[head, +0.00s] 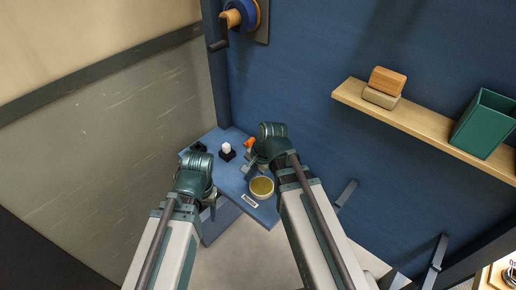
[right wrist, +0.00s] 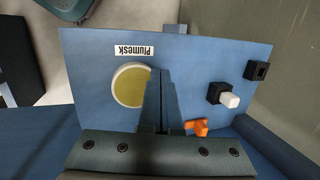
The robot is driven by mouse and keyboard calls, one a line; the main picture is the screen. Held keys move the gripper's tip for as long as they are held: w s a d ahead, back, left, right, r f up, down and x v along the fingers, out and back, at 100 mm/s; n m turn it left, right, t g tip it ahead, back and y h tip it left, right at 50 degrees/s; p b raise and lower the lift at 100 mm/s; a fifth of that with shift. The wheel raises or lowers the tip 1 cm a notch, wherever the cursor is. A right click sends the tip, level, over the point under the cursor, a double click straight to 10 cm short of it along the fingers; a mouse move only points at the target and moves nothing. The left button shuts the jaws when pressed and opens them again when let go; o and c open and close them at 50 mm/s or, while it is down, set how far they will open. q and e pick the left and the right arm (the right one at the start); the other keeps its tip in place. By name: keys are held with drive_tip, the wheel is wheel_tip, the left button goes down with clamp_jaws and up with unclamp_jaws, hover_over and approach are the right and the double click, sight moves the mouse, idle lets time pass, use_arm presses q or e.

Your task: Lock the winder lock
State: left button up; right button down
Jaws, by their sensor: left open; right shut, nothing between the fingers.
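No part is labelled as the winder lock, so I cannot tell for sure which one it is. A winder with a blue drum, tan hub and dark crank handle (head: 240,17) is on the blue wall at the top. An orange lever (head: 249,143) stands at the back of a blue shelf panel; it also shows in the right wrist view (right wrist: 200,127). My right gripper (head: 252,168) is shut and empty over the panel, its fingers (right wrist: 161,85) beside the lever, apart from it. My left gripper (head: 211,207) is open at the panel's left front edge, its fingers partly hidden.
The blue panel (head: 232,190) carries a white knob on a black base (head: 227,149), a black block (right wrist: 257,70), a round yellow-green dish (head: 262,187) and a "Plumesk" label (right wrist: 134,51). A wooden shelf (head: 420,124) holds two blocks (head: 386,82) and a green bin (head: 484,123).

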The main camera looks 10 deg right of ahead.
sight(251, 144)
drive_tip(key=w+d+m+t+y+b, duration=0.1)
drive_tip(key=w+d+m+t+b, duration=0.1)
drive_tip(key=w+d+m, duration=0.3)
drive_tip(key=w+d+m+t+y+b, duration=0.1)
drive_tip(key=w+d+m+t+b, duration=0.1)
drive_tip(key=w+d+m, duration=0.3)
drive_tip(key=d+m+t, duration=0.1)
drive_tip(key=d+m, duration=0.3)
drive_tip(key=m, duration=0.4)
drive_tip(key=shift+w+r, duration=0.3)
drive_tip(key=shift+w, duration=0.05)
drive_tip(key=b+x, duration=0.7)
drive_tip(key=x, duration=0.3)
drive_tip(key=shift+w, duration=0.1)
drive_tip(key=w+a, duration=0.1)
drive_tip(key=w, duration=0.1)
drive_tip(key=shift+w+a+r, duration=0.1)
drive_tip(key=shift+w+a, duration=0.2)
drive_tip(key=shift+a, duration=0.1)
drive_tip(key=shift+w+a, duration=0.35)
drive_tip(key=shift+w, duration=0.05)
